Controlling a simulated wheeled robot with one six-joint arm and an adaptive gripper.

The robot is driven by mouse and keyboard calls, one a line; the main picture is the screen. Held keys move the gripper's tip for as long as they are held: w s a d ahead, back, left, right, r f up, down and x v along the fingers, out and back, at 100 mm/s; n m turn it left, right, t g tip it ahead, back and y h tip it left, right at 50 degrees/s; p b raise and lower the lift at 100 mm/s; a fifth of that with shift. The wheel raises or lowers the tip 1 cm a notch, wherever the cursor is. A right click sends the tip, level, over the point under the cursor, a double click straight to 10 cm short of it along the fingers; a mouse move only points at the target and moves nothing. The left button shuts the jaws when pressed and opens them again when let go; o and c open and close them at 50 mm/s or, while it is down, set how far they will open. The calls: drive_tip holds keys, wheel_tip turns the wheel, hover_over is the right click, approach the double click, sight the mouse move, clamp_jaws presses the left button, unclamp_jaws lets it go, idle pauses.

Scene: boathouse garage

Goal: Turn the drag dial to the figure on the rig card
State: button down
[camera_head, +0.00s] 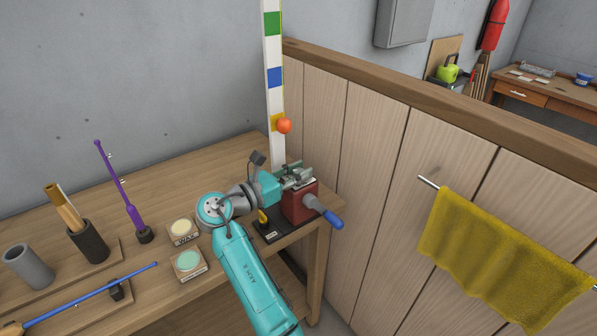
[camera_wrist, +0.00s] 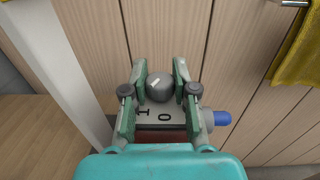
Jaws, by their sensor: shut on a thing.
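The drag dial (camera_wrist: 160,88) is a round dark grey knob with a short white mark on its upper left. It sits on a pale plate (camera_wrist: 152,115) where the figures 1 and 0 show; other figures are hidden. The plate tops a red box (camera_head: 299,204) with a blue-handled crank (camera_head: 332,219) at the bench's right end. My gripper (camera_head: 297,174) is above this box; in the wrist view its green fingers (camera_wrist: 160,76) are shut on the dial, one on each side. I cannot make out a readable rig card.
A white post (camera_head: 275,60) with coloured bands and an orange ball stands behind the box. A wooden partition (camera_head: 370,150) with a yellow towel (camera_head: 505,245) is right.

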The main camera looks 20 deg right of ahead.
drive_tip(key=m+g, duration=0.2)
drive_tip(key=g, duration=0.2)
drive_tip(key=m+g+h, duration=0.1)
drive_tip(key=m+g, duration=0.2)
drive_tip(key=g, duration=0.1)
drive_tip(key=shift+f+m+g, duration=0.1)
drive_tip(key=shift+m+g, duration=0.2)
drive_tip(key=shift+g, duration=0.1)
drive_tip(key=c, duration=0.9)
unclamp_jaws()
drive_tip(key=shift+t, duration=0.5)
